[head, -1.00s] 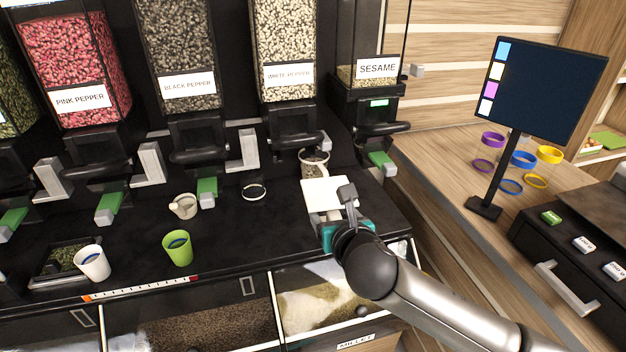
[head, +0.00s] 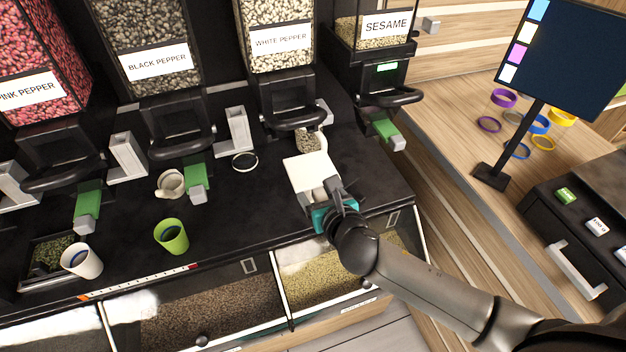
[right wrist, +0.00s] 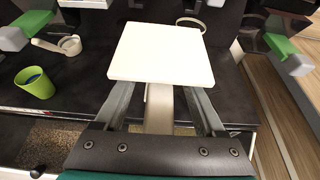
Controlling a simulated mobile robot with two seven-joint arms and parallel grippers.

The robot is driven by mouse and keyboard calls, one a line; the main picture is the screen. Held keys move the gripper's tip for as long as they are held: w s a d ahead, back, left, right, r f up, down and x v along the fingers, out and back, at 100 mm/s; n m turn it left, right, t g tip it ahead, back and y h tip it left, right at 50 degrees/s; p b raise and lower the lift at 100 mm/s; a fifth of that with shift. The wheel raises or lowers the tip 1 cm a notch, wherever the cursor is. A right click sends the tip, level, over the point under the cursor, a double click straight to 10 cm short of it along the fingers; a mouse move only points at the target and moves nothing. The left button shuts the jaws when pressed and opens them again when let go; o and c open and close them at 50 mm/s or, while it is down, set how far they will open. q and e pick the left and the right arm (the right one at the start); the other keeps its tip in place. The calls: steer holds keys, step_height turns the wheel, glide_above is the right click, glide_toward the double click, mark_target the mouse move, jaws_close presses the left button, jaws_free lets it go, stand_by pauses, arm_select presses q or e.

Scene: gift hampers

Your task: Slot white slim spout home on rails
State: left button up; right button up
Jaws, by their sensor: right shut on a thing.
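My right gripper (head: 323,199) is shut on a white part with a flat square top, which I take to be the white slim spout (head: 308,173). It is held above the black counter, in front of the white pepper dispenser (head: 287,90) and apart from it. In the right wrist view the spout's square plate (right wrist: 160,52) hides part of the scene ahead; a pale stem runs down between the fingers of the gripper (right wrist: 162,108). The rails under the white pepper dispenser are too dark to make out. My left gripper is not in view.
A cup of pale peppercorns (head: 309,141) stands just behind the spout. A white ring (head: 245,161), a small off-white cup (head: 171,183) and a green cup (head: 171,237) are on the counter. The sesame dispenser (head: 373,70) with its green lever (head: 385,127) is at right.

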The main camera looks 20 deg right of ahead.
mark_target(307, 168)
steer(key=shift+s+r, duration=0.1)
steer(key=shift+s, duration=0.1)
steer(key=shift+p, duration=0.4)
steer(key=shift+w, duration=0.65)
steer(key=w, duration=0.2)
steer(key=shift+w, duration=0.3)
steer(key=shift+w+a+r, duration=0.1)
steer(key=shift+w, duration=0.7)
arm_select(q)
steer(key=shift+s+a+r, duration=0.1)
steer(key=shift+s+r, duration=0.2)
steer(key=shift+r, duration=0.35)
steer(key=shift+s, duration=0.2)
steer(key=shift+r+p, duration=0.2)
steer(key=shift+p, duration=0.3)
arm_select(e)
steer(key=shift+w, duration=0.3)
